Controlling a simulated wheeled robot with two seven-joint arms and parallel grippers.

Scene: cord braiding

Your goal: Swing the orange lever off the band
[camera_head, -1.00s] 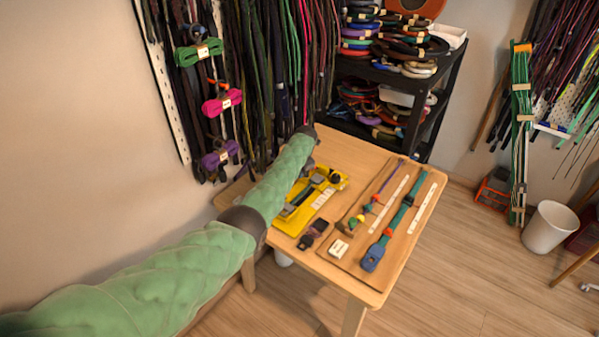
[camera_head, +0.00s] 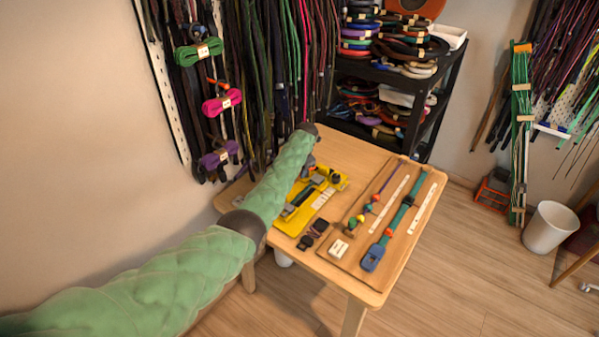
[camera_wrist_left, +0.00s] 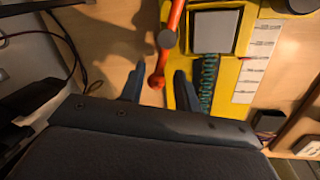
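The yellow fixture (camera_head: 326,187) lies on the table, partly behind my left forearm in the head view. It also shows in the left wrist view (camera_wrist_left: 247,76). There the orange lever (camera_wrist_left: 161,64) runs down past a round grey pivot to a ball end beside the fixture's left edge. The dark green braided band (camera_wrist_left: 208,78) lies in the fixture, to the right of the lever and apart from its ball end. My left gripper (camera_wrist_left: 158,86) is open, its fingers on either side of the ball end, with gaps visible. The forearm hides this gripper in the head view. My right gripper is not in view.
A brown board (camera_head: 347,262) with a blue-ended teal strap (camera_head: 398,218) and coloured beads lies right of the fixture. Cords hang on the wall behind my left arm.

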